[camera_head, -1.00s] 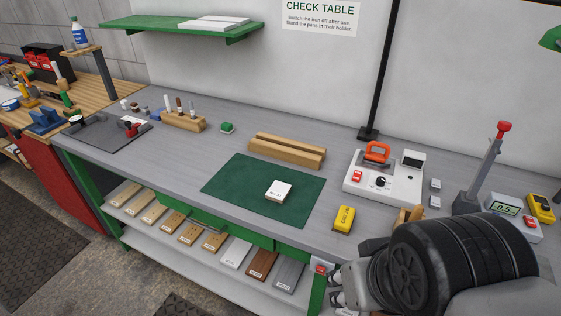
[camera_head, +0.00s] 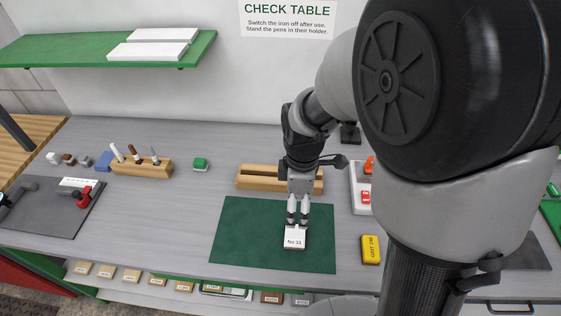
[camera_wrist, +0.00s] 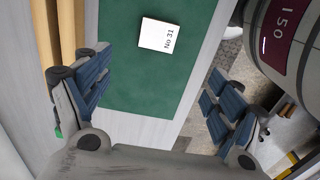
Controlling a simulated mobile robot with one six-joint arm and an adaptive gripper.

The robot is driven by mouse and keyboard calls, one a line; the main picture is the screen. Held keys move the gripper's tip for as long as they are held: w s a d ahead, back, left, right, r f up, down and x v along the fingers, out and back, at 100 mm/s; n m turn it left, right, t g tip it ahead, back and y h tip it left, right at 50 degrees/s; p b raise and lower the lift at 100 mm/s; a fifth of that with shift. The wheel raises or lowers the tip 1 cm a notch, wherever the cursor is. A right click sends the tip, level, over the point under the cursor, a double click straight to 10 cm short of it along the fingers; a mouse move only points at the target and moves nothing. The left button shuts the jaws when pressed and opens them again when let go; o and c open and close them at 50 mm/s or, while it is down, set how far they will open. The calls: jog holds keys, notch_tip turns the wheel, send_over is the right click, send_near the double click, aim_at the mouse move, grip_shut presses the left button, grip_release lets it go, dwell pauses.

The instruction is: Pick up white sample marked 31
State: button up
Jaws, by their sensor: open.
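The white sample (camera_head: 294,240) marked "No 31" lies flat on the green mat (camera_head: 245,235) on the grey table. In the wrist view the white sample (camera_wrist: 160,34) shows near the top, with its label readable, on the green mat (camera_wrist: 140,90). My gripper (camera_head: 297,218) is above the far edge of the sample in the head view. In the wrist view my gripper (camera_wrist: 160,95) has its two blue-padded fingers spread wide, with nothing between them. The gap in height between fingers and sample is hard to judge.
A grooved wooden block (camera_head: 256,178) stands just behind the mat. A yellow block (camera_head: 371,249) lies right of the mat. A wooden holder with pens (camera_head: 142,168) and a small green item (camera_head: 200,163) stand to the left. The table left of the mat is mostly clear.

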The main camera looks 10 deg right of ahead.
jog(key=b, duration=0.3)
send_over(294, 235)
notch_tip(294, 235, down, 12)
jog(key=shift+s+r, duration=0.15)
jog(key=shift+r, duration=0.1)
jog(key=shift+w+f+b, duration=0.2)
jog(key=shift+f+b, duration=1)
jog(key=shift+f, duration=1.65)
jog(key=shift+c, duration=0.2)
jog(key=c, duration=1.1)
